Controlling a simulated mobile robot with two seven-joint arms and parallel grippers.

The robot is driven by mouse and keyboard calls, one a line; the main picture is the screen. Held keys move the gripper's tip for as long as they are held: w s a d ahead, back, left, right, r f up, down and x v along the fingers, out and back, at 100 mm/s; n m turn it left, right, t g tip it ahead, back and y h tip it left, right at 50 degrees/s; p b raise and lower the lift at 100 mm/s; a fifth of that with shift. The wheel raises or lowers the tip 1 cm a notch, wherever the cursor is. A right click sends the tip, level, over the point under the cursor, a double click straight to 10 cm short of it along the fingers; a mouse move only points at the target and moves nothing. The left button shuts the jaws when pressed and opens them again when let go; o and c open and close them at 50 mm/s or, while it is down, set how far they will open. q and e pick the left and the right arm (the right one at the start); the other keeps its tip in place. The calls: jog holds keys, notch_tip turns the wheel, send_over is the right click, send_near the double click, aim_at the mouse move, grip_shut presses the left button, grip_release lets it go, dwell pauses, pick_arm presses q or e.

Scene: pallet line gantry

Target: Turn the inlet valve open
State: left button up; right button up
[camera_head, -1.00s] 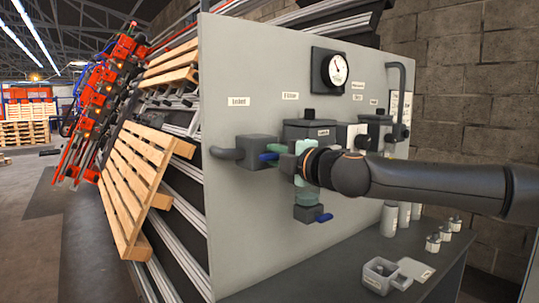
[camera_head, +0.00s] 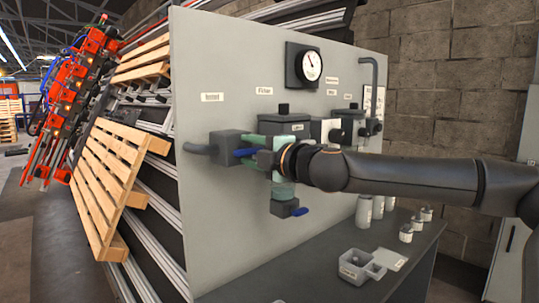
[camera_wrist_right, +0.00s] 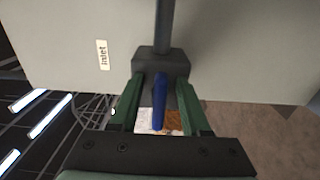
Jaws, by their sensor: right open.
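The inlet valve is a dark grey block (camera_head: 227,147) on the upright panel, under the label "Inlet" (camera_head: 212,97). Its blue lever (camera_head: 243,153) sticks out from the block. My right gripper (camera_head: 252,150) is at the valve with its green fingers open. In the right wrist view, the lever (camera_wrist_right: 158,104) stands between the two fingers (camera_wrist_right: 159,108), with a gap on each side. The valve block (camera_wrist_right: 150,62) is just beyond the fingertips. In the head view the gripper hides part of the lever. My left gripper is not in view.
A filter unit (camera_head: 283,190) with a lower blue lever (camera_head: 299,212) hangs just right of the gripper. A gauge (camera_head: 303,65) is above. A bench (camera_head: 325,245) below holds a small grey bin (camera_head: 352,272) and several containers. A wooden pallet (camera_head: 105,180) leans at left.

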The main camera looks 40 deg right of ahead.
jog(key=s, duration=1.1)
jog(key=shift+s+d+b, duration=0.25)
jog(key=shift+d+b, duration=0.05)
jog(key=shift+d, duration=0.1)
dwell(0.6)
